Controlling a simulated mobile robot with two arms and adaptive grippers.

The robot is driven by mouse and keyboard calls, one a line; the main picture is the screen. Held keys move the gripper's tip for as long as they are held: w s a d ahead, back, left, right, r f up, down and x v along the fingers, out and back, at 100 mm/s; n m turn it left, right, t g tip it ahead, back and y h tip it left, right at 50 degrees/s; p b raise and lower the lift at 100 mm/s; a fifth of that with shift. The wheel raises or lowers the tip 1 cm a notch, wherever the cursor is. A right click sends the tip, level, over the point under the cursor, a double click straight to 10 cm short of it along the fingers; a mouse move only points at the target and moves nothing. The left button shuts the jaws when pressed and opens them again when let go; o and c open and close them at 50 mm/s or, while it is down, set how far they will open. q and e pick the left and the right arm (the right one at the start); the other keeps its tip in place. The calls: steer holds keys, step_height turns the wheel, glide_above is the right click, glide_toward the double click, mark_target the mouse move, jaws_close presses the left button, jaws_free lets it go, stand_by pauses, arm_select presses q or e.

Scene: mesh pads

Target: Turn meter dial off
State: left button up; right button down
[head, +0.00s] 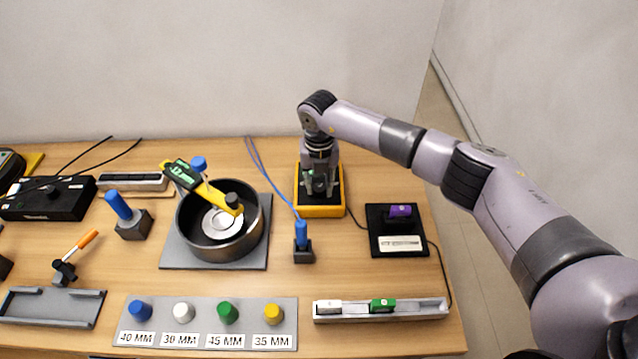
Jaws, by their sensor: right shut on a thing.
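A yellow and black meter (320,211) lies on the table right of centre in the head view. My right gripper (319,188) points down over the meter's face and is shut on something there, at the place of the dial. The gripper and wrist hide the dial and most of the meter's upper part, so the dial's setting cannot be read. My left gripper is not in view.
A blue-handled probe (301,235) stands in a black holder just in front of the meter, its blue cable running behind. A dark round pot (188,226) is to the left. A black pad with a purple block (401,211) lies to the right.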

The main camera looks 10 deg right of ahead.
steer(key=shift+f+n+b, duration=0.15)
steer(key=shift+n+b, duration=0.75)
steer(key=shift+b, duration=0.3)
steer(key=n+b, duration=0.9)
steer(key=n, duration=0.1)
steer(key=shift+n+b, duration=0.75)
steer(key=shift+n, duration=0.15)
steer(key=shift+r, duration=0.2)
steer(key=c, duration=1.2)
jaws_free()
steer(key=shift+c, duration=0.2)
